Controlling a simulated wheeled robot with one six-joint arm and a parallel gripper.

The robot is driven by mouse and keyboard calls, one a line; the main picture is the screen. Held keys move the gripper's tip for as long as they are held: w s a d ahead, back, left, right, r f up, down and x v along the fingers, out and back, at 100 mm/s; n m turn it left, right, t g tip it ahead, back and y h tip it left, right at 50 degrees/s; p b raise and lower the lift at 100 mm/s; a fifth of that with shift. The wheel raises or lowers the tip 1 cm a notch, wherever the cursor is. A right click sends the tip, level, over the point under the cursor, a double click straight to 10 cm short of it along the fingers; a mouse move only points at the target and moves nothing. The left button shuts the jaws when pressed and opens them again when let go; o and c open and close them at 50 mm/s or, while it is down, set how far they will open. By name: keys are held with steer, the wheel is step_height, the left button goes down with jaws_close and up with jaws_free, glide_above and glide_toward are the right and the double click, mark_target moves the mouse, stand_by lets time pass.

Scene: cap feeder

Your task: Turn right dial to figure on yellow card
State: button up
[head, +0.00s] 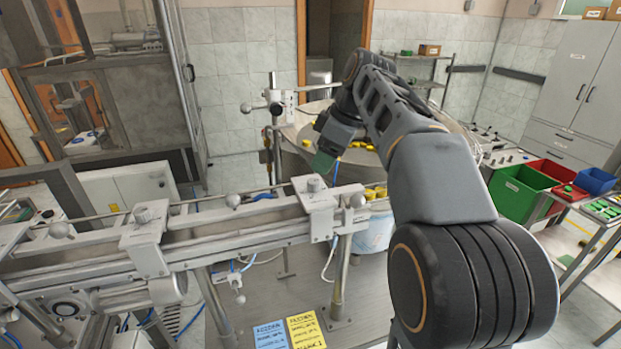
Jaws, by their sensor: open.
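The yellow card (308,331) lies at the bottom centre, with dark handwriting too small to read surely; its last line may end in a 1. Two silver round knobs sit on white blocks along the conveyor rail. The right knob (314,185), seemingly the right dial, is on the right block (325,203); its setting cannot be read. The left knob (143,214) is on the left block. My gripper (322,165) hangs from my arm just above and slightly right of the right knob, apart from it as far as I can tell. It is small, dark and open, with nothing visible in it.
A blue card (270,335) lies left of the yellow one. The conveyor (230,235) runs across the left. A round feeder bowl (300,128) with yellow caps stands behind my arm. Green (518,192) and red (548,172) bins stand right.

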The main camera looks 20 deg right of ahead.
mark_target(313, 181)
steer(key=shift+p+x, duration=0.3)
steer(key=shift+x, duration=2.8)
steer(key=shift+a, duration=0.1)
